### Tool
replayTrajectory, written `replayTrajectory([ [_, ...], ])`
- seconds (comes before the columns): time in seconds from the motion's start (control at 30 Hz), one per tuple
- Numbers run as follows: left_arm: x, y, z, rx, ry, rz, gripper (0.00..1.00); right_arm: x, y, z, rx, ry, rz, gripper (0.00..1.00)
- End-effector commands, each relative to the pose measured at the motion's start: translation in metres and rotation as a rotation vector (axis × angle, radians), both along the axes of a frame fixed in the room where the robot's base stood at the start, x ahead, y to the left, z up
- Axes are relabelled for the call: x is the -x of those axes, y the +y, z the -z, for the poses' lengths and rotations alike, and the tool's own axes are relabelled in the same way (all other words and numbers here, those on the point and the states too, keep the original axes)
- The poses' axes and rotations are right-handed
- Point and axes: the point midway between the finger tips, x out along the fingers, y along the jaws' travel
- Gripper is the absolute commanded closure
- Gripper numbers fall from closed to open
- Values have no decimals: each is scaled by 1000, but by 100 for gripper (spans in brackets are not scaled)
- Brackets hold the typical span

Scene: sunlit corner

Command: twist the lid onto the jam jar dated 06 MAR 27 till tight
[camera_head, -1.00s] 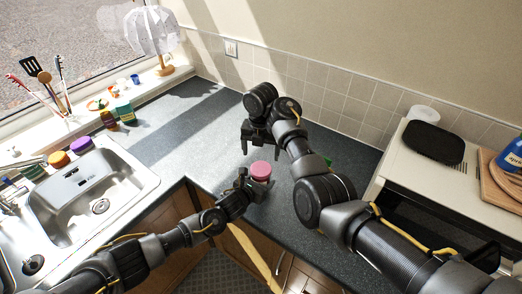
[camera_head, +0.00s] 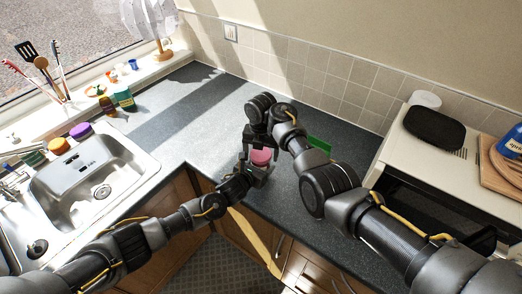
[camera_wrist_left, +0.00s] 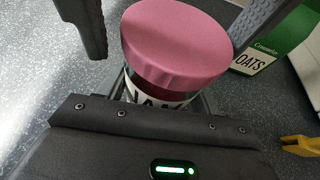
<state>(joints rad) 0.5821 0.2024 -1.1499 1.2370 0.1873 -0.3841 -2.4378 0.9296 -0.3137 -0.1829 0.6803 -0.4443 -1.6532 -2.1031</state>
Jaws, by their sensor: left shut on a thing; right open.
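The jam jar (camera_wrist_left: 157,97) is upright, with a pink lid (camera_wrist_left: 178,45) on its top; the lid also shows in the head view (camera_head: 261,157). Part of a "JAM" label is visible, but no date can be read. My left gripper (camera_head: 254,176) is shut on the jar below the lid. My right gripper (camera_head: 260,150) is open, above the jar, with its fingers reaching down on either side of the lid. In the left wrist view two dark fingers flank the lid, with a gap at the left one. Whether the lid is tight cannot be told.
A green oats box (camera_wrist_left: 272,45) stands behind the jar, partly hidden by my right arm in the head view (camera_head: 319,145). A sink (camera_head: 95,175) is at the left. A white appliance (camera_head: 430,150) is at the right. The counter (camera_head: 200,110) left of the jar is clear.

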Motion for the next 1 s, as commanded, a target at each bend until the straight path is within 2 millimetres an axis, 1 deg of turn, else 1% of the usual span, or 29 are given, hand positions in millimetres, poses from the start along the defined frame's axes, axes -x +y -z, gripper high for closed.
replayTrajectory([
  [0.07,0,0,0,0,0,0,99,0,0,0,0,0,0,18],
  [0.4,0,0,0,0,0,0,99,0,0,0,0,0,0,62],
  [0.5,0,0,0,0,0,0,99,0,0,0,0,0,15,62],
  [0.57,0,0,0,0,0,0,99,0,0,0,0,0,71,62],
  [0.67,0,0,0,0,0,0,99,0,0,0,0,0,281,62],
  [0.8,0,0,0,0,0,0,99,0,1,0,0,0,683,62],
  [0.9,0,0,0,0,0,0,99,1,1,0,0,0,935,62],
  [1.0,0,0,0,0,0,0,99,0,1,0,-1,0,1104,62],
])
